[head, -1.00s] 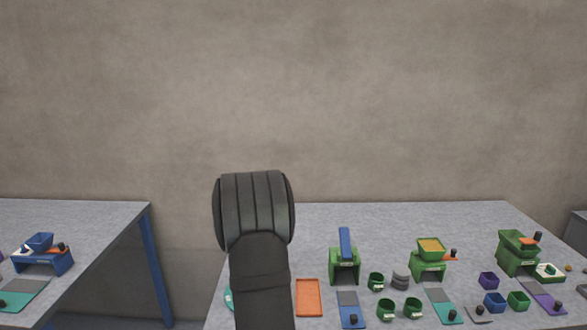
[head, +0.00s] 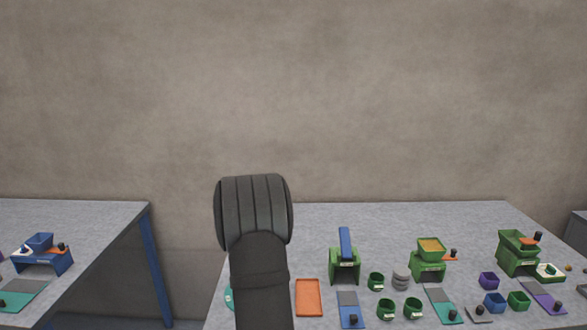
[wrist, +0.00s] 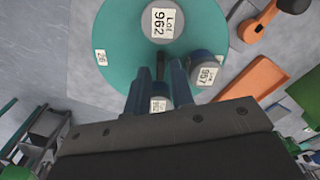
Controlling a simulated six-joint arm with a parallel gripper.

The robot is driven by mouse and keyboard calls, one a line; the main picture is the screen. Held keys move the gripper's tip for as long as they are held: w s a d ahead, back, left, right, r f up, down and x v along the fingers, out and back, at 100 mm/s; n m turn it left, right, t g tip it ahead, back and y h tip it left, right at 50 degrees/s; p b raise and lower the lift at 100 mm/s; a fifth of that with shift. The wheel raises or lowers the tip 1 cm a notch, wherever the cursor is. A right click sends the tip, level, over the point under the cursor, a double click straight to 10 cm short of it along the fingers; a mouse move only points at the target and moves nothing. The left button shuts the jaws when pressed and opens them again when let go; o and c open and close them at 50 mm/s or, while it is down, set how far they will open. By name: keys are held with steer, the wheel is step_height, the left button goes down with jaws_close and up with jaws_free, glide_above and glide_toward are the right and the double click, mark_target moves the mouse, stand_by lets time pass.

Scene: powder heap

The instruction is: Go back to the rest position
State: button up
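My gripper (wrist: 160,72) shows in the wrist view with its two bluish fingers apart and a gap between them; I see nothing clamped there. Below it lies a round teal disc (wrist: 120,35) with a grey round piece (wrist: 178,20) labelled "Lot 962". A grey-blue container (wrist: 207,68) labelled "957" stands at the disc's edge. Another labelled container (wrist: 158,104) shows between the fingers, partly hidden by them. In the head view my raised arm hides the gripper, and only a sliver of the teal disc (head: 229,299) shows.
An orange tray (head: 308,297) lies right of my arm. Green stands (head: 344,268), small green cups (head: 376,281), several mats and a hopper of orange-yellow powder (head: 431,246) fill the table's right side. The back of the table (head: 400,215) is clear. Another table (head: 95,225) stands left, across a gap.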

steer(key=n, duration=0.4)
steer(key=shift+n, duration=2.4)
step_height(320, 180, up, 9)
steer(key=m, duration=0.5)
steer(key=shift+f, duration=4.5)
